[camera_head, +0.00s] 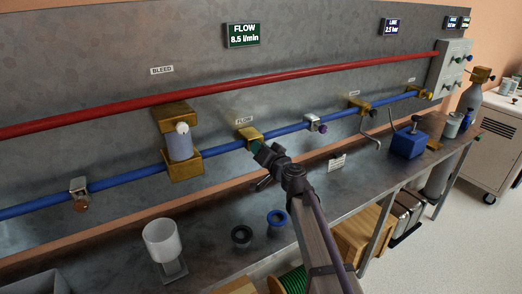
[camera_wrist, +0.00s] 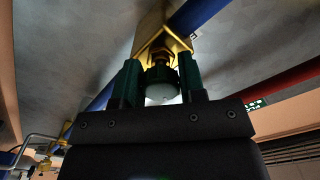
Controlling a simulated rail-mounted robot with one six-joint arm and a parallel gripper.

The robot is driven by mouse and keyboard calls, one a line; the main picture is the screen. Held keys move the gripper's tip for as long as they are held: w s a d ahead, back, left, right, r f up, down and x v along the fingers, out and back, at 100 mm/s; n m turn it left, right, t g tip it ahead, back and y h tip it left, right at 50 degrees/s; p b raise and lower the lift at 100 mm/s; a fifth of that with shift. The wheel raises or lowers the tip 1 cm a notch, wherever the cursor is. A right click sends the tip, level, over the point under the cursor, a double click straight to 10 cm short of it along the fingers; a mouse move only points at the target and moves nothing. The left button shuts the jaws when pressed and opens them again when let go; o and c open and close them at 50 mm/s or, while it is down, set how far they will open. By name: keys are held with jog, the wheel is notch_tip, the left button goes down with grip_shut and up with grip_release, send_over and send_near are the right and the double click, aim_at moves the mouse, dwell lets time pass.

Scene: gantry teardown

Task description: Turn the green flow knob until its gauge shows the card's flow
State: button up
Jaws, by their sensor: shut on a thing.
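The green flow knob (camera_wrist: 160,78) sits below a brass valve body (camera_wrist: 163,42) in the wrist view. My gripper (camera_wrist: 160,88) is shut on the knob, with one dark green finger on each side of it. In the head view my gripper (camera_head: 258,148) reaches the brass flow valve (camera_head: 248,134) on the blue pipe, and it hides most of the knob. The flow gauge (camera_head: 241,35) above reads 8.5 l/min. A small white card (camera_head: 337,162) lies at the bench's back edge, its text too small to read.
A red pipe (camera_head: 230,87) runs above the blue pipe (camera_head: 110,183). A brass-ended filter (camera_head: 180,144) stands left of the valve. A white cup on a stand (camera_head: 162,240) and two rings, black (camera_head: 241,235) and blue (camera_head: 276,219), are on the bench below.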

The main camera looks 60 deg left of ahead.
jog(key=shift+n, duration=0.6)
jog(key=o, duration=0.9)
jog(key=d, duration=1.1)
